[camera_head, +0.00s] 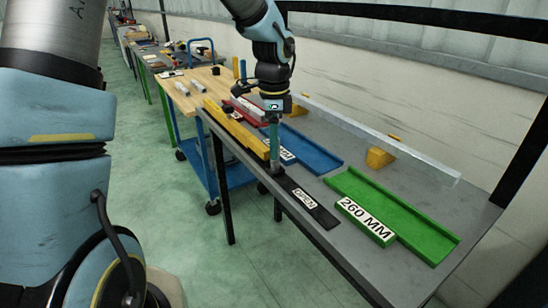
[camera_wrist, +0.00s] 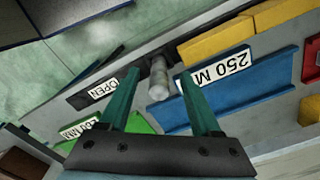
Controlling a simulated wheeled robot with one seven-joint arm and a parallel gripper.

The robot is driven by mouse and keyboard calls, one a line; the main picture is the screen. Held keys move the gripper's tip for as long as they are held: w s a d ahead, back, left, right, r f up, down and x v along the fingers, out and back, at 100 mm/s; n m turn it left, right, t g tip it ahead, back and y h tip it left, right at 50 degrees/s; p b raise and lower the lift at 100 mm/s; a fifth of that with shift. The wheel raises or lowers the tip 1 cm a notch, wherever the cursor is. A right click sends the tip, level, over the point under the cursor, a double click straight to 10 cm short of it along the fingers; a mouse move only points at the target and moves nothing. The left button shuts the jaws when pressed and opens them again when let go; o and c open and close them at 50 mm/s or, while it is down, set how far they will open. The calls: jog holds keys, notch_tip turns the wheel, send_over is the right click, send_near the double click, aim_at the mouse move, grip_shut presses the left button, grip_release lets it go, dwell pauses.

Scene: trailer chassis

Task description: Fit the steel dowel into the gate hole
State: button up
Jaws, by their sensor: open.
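My gripper (camera_head: 273,150) points down over the near edge of the grey bench, at the back end of a dark plate labelled OPEN (camera_head: 305,199). In the wrist view, my gripper (camera_wrist: 160,76) has its two green fingers apart. A short grey steel dowel (camera_wrist: 158,88) shows between them, with clear space on both sides. Its far end meets a dark block (camera_wrist: 160,62) beside the OPEN plate (camera_wrist: 102,88). The hole is hidden, and I cannot tell how deep the dowel sits.
A green tray labelled 260 MM (camera_head: 412,222) lies right of the plate. A blue tray (camera_head: 322,159) lies behind it, labelled 250 M in the wrist view. A yellow bar (camera_head: 238,128) runs along the bench edge. A long pale bar (camera_head: 420,166) and yellow block (camera_head: 380,158) stand behind.

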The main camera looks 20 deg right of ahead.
notch_tip(320, 180, up, 6)
jog(key=shift+b, duration=0.3)
dwell(0.3)
jog(key=s+a+f+n, duration=0.2)
jog(key=a+n, duration=0.8)
jog(key=a, duration=0.5)
jog(key=s+a+f+n+t, duration=0.1)
jog(key=a+f+n, duration=0.3)
jog(key=a+n, duration=0.7)
jog(key=s+a, duration=0.1)
jog(key=a, duration=0.2)
jog(key=shift+a+f+t, duration=0.15)
jog(key=shift+a+t, duration=0.15)
jog(key=shift+a, duration=0.1)
